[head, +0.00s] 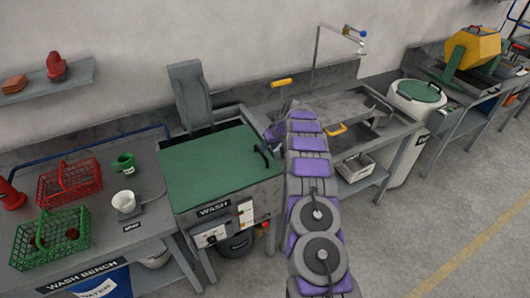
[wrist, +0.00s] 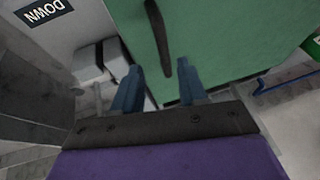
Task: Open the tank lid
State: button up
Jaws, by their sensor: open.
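The wash tank (head: 212,222) has a flat green lid (head: 210,165), which lies shut on top. A dark bar handle (head: 263,156) sits near the lid's right edge. In the wrist view the green lid (wrist: 225,45) fills the upper right, and its dark handle (wrist: 158,36) runs down toward the space between the fingers. My gripper (wrist: 158,85) is open, with nothing between its two blue-grey fingers. The handle's end shows just beyond the fingertips; I cannot tell whether they touch it. In the head view my arm hides part of the gripper.
The wash bench (head: 150,215) on the left holds a red basket (head: 68,184), a green basket (head: 48,240), a green mug (head: 124,163) and a white cup (head: 126,202). A grey upright panel (head: 190,95) stands behind the tank. A sink counter (head: 345,105) is to the right. Floor at right is clear.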

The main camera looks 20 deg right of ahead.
jog(key=x, duration=0.3)
jog(key=shift+a+f, duration=0.1)
jog(key=shift+f, duration=0.15)
jog(key=shift+w+a+f, duration=0.35)
jog(key=shift+a+f, duration=0.1)
jog(key=shift+f, duration=0.2)
jog(key=shift+d, duration=0.25)
jog(key=shift+c, duration=0.4)
jog(key=shift+a, duration=0.15)
grip_shut()
